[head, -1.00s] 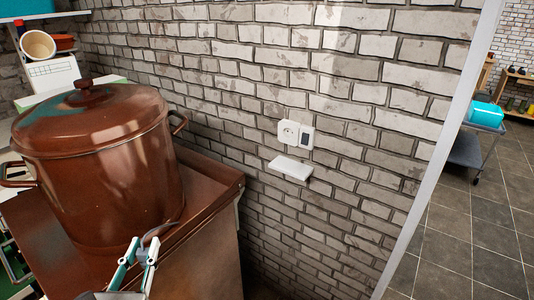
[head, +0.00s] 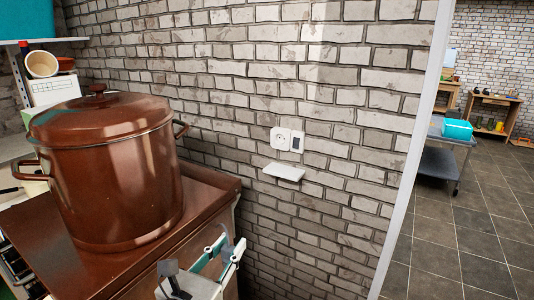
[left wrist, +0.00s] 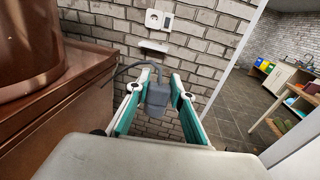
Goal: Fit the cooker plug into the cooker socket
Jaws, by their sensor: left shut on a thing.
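The grey cooker plug (left wrist: 157,96) is between the fingers of my left gripper (left wrist: 156,88), which is shut on it. Its dark cable (left wrist: 128,67) curves off to the left in the left wrist view. In the head view my left gripper (head: 224,247) is beside the cooker's right edge, lower than the socket and apart from the wall; the plug is hard to make out there. The white cooker socket (head: 282,136) is on the brick wall, and it also shows in the left wrist view (left wrist: 153,19). My right gripper is not in view.
A small white ledge (head: 283,172) juts from the wall just below the socket. A dark-faced plate (head: 298,141) adjoins the socket. A large brown pot (head: 110,180) stands on the brown cooker (head: 40,228) at the left. The wall around the socket is otherwise clear.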

